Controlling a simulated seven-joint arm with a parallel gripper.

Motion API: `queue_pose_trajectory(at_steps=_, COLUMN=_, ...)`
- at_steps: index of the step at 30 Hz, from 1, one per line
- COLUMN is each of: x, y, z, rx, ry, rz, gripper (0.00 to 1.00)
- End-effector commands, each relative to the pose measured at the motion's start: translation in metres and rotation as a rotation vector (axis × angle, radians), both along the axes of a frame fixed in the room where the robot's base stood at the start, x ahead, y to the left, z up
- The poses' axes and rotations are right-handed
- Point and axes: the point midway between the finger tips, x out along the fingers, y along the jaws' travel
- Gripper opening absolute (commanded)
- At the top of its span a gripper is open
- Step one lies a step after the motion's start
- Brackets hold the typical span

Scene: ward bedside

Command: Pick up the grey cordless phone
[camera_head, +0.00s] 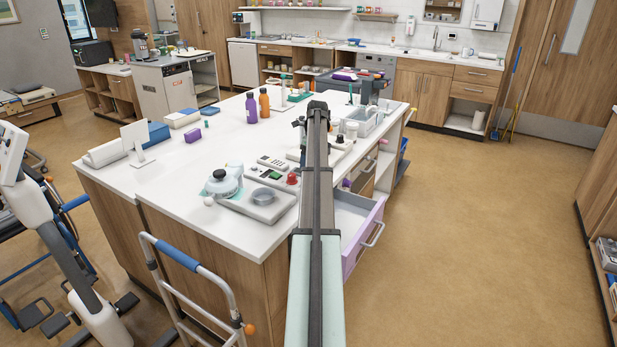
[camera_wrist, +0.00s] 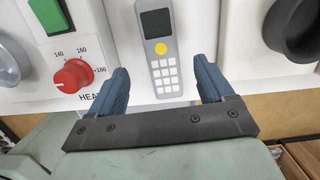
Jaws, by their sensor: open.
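The grey cordless phone (camera_wrist: 163,50) shows in the wrist view, with a dark screen, a yellow round button and white keys. It lies on a white surface with its keypad end toward my gripper (camera_wrist: 163,78). My gripper is open, with one blue finger on each side of the keypad end and gaps between. Nothing is held. I cannot tell how far above the phone the fingers are. In the head view my arm covers this part of the counter, and I cannot make out the phone or the fingertips there.
A white device with a red dial (camera_wrist: 72,78) and green button (camera_wrist: 50,15) sits close left of the phone. A white item with a black ring (camera_wrist: 292,28) is close right. The counter (camera_head: 215,150) holds bottles (camera_head: 251,108); an open lilac drawer (camera_head: 363,238) juts out.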

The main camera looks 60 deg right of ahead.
Motion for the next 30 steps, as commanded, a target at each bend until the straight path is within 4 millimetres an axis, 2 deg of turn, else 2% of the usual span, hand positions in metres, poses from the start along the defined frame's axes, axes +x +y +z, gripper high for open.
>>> queue_pose_trajectory(at_steps=5, x=0.000, y=-0.001, z=-0.009, rx=0.000, ry=0.000, rz=0.000, gripper=0.81)
queue_pose_trajectory(at_steps=15, x=0.003, y=-0.002, z=-0.050, rx=0.001, ry=0.001, rz=0.000, gripper=0.81)
queue_pose_trajectory(at_steps=23, x=0.004, y=-0.002, z=-0.053, rx=0.000, ry=0.000, rz=0.000, gripper=0.81)
queue_pose_trajectory(at_steps=30, x=0.003, y=-0.002, z=-0.053, rx=0.000, ry=0.000, rz=0.000, gripper=0.59)
